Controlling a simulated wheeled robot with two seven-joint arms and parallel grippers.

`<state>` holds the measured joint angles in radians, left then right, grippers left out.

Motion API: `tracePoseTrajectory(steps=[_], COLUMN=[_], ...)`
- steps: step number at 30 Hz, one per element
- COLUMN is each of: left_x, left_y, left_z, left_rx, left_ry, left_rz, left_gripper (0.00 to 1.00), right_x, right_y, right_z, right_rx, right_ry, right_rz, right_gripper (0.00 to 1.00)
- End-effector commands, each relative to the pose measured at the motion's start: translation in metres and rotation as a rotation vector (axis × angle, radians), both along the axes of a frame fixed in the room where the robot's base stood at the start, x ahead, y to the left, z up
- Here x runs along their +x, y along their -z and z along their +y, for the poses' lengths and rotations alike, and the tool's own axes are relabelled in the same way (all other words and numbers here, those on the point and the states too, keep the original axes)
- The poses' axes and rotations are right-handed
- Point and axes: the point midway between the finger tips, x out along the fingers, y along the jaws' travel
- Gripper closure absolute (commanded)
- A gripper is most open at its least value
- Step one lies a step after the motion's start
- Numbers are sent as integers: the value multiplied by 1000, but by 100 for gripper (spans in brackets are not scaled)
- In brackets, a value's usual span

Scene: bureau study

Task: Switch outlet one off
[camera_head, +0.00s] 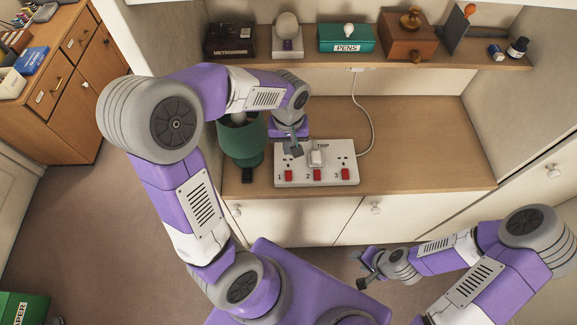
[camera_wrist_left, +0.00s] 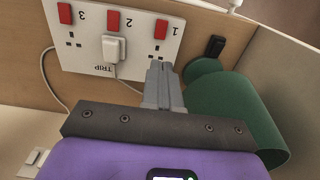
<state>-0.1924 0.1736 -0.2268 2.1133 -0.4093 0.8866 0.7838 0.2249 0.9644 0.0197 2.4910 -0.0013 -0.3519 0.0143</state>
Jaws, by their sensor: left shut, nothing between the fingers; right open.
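A white outlet strip (camera_head: 320,155) lies on the desk top, marked 1, 2, 3 and TRIP; it also fills the top of the left wrist view (camera_wrist_left: 88,40). Red switch one (camera_head: 288,175) is at its left end and shows in the left wrist view (camera_wrist_left: 160,29). Which way it is tipped I cannot tell. Switch two (camera_head: 317,174) and switch three (camera_head: 345,174) are to its right. A white plug (camera_head: 316,158) sits at outlet two. My left gripper (camera_head: 296,151) is shut and empty over outlet one, near its switch; contact is unclear. My right gripper (camera_head: 364,270) is open, away from the desk.
A green lamp (camera_head: 242,140) stands close left of the strip, with a small black object (camera_head: 247,175) in front. A white cord (camera_head: 371,130) runs up behind the strip. A shelf above holds a pens box (camera_head: 345,40) and other items. The desk's right side is clear.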

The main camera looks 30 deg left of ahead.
Motion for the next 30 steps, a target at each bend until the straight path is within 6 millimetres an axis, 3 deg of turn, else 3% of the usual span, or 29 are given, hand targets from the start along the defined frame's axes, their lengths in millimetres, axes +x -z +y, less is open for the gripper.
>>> tracePoseTrajectory(steps=[9, 15, 21, 30], left_x=[-1, -1, 0, 0], left_y=[70, 104, 120, 122], left_z=[0, 1, 1, 0], left_rx=[0, 0, -1, -1], left_ry=[0, -1, 0, 0], left_rz=[7, 4, 1, -1], left_gripper=[100, 100, 100, 100], right_x=[0, 0, 0, 0], right_y=[9, 12, 13, 13], right_z=[0, 0, 0, 0], right_rx=[0, 0, 0, 0], right_ry=[0, 0, 0, 0], right_rz=[0, 0, 0, 0], right_gripper=[57, 57, 57, 57])
